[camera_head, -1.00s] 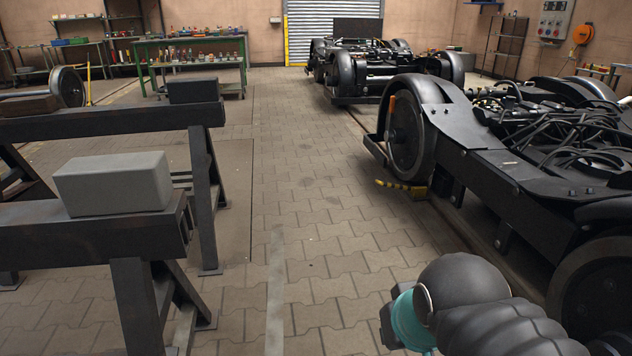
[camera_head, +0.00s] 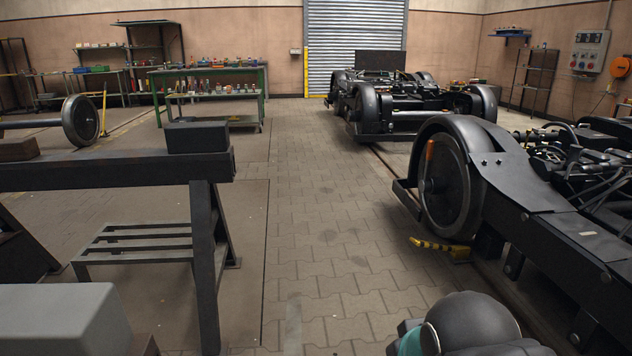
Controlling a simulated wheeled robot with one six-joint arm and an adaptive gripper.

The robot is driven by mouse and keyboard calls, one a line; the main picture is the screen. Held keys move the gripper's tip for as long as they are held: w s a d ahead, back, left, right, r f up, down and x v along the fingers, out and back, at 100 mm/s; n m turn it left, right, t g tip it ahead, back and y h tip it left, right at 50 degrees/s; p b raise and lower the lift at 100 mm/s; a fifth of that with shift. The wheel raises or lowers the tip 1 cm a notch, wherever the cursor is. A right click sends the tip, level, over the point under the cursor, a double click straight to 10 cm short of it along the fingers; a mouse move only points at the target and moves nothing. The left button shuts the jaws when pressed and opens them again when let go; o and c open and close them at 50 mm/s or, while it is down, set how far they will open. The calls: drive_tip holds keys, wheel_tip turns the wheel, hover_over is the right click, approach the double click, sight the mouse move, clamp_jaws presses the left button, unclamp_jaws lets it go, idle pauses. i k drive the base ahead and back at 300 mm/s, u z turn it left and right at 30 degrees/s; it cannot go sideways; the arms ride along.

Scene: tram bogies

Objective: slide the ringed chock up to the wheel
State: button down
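A yellow chock (camera_head: 460,253) sits on the floor near the foot of the nearest bogie's front wheel (camera_head: 447,187). A yellow-and-black striped bar (camera_head: 430,244) reaches out from it to the left. I cannot make out a ring on it, nor whether the chock touches the wheel or stands a little apart. The wheel is dark and upright, with an orange mark (camera_head: 430,149) near its rim. A dark rounded joint of my arm shows at the bottom right, well nearer to me than the chock. My gripper is outside the picture.
A dark trestle (camera_head: 110,173) with blocks stands at left; a grey block (camera_head: 62,322) is close at lower left. The paved aisle (camera_head: 330,230) between trestle and bogie is clear. Another bogie (camera_head: 410,105) stands farther back before the shutter.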

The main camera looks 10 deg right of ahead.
sight(460, 251)
drive_tip(key=i, duration=3.1)
drive_tip(key=z, duration=2.35)
